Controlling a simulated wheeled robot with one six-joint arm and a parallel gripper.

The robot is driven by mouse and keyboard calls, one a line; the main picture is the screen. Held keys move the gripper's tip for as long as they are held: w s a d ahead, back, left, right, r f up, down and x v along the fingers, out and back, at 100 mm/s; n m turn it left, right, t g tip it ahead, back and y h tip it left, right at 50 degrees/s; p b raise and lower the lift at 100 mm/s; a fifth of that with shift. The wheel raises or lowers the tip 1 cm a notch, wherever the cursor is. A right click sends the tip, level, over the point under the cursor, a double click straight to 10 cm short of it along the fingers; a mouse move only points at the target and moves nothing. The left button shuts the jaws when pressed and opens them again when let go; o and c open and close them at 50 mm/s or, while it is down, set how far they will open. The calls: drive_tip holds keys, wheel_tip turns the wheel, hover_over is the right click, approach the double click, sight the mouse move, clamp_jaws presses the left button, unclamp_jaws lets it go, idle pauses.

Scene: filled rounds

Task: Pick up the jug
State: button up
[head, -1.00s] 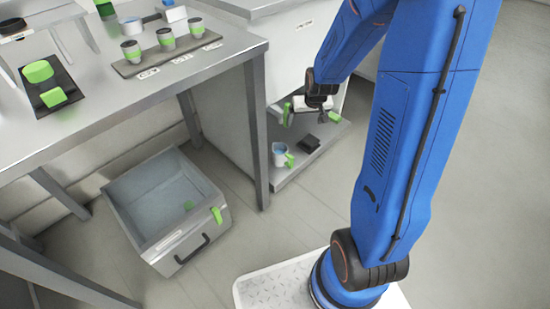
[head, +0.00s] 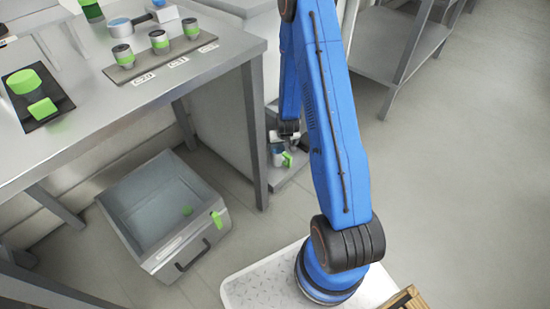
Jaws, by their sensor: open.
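The jug (head: 278,158), a small grey vessel with blue at its top and a green handle, stands on the low shelf right of the table leg. My gripper (head: 288,141) is open, just above the jug and close to its handle. I cannot tell whether its fingers touch the jug or are around any part of it. My blue arm hides part of the shelf to the right.
The steel table (head: 150,95) stands at the left, with several cups on a grey board (head: 135,69) and a black tray (head: 60,98) with green pieces. An open grey bin (head: 207,243) is on the floor. A steel rack (head: 407,48) stands behind, right; floor at right is clear.

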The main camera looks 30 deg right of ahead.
sight(277, 157)
drive_tip(key=x, duration=1.3)
drive_tip(key=shift+s+a, duration=0.1)
drive_tip(key=shift+a+x, duration=0.15)
drive_tip(key=shift+x, duration=1.15)
drive_tip(key=shift+a+x, duration=0.15)
drive_tip(key=shift+x, duration=1.15)
drive_tip(key=shift+a+f, duration=0.1)
drive_tip(key=c, duration=1.6)
drive_tip(key=shift+c, duration=0.2)
